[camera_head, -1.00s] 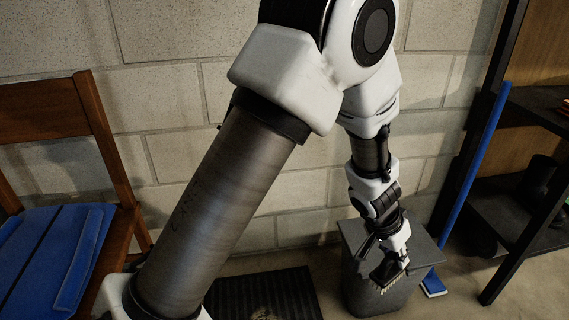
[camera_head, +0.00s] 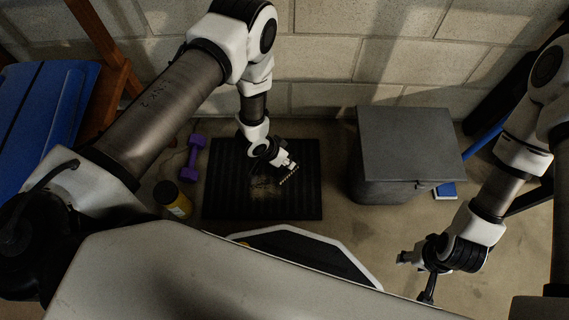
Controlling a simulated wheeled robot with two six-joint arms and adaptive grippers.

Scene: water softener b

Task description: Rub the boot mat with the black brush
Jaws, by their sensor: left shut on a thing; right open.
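The boot mat (camera_head: 222,205) is a black ribbed rectangle lying flat on the floor, left of the middle in the head view. A pale brown patch of dirt (camera_head: 264,189) lies near its centre. My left gripper (camera_head: 284,166) is over the mat's right half, shut on the black brush (camera_head: 289,174). Only the brush's pale bristles show clearly, just right of the dirt; the gripper hides most of its handle. I cannot tell whether the bristles touch the mat. My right gripper (camera_head: 413,277) is open and empty at the lower right, over bare floor.
A grey lidded bin (camera_head: 410,150) stands right of the mat. A purple dumbbell (camera_head: 194,158) and a dark yellow-labelled container (camera_head: 172,200) stand left of it.

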